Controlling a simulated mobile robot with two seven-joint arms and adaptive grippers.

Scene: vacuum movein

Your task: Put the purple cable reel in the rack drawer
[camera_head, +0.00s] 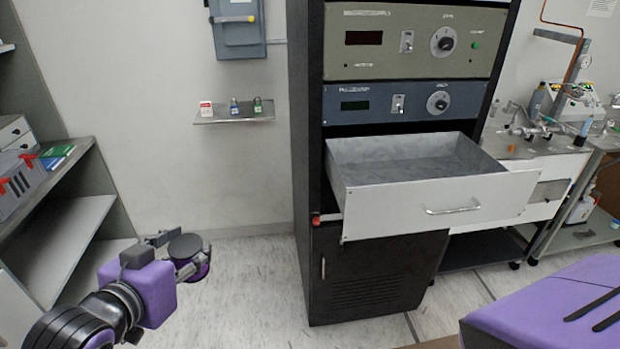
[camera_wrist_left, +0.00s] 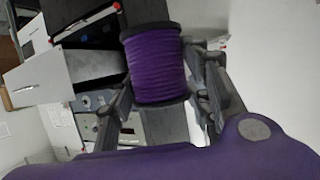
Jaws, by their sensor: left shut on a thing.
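The purple cable reel (camera_head: 186,250) is at the lower left in the head view, with a dark round flange facing up. It fills the upper middle of the left wrist view (camera_wrist_left: 157,65), purple windings between two black flanges. My left gripper (camera_head: 176,253) is shut on the reel, a finger on each side of it. The rack drawer (camera_head: 400,212) is pulled out, and its grey inside looks empty. The drawer is to the right of the reel and higher in the head view. My right gripper is not in view.
The black rack (camera_head: 308,150) holds instrument panels above the drawer. A small wall shelf (camera_head: 235,117) with padlocks is left of the rack. Shelving (camera_head: 75,235) stands at the far left, and a lab bench (camera_head: 540,150) at the right. Floor is clear between the reel and the rack.

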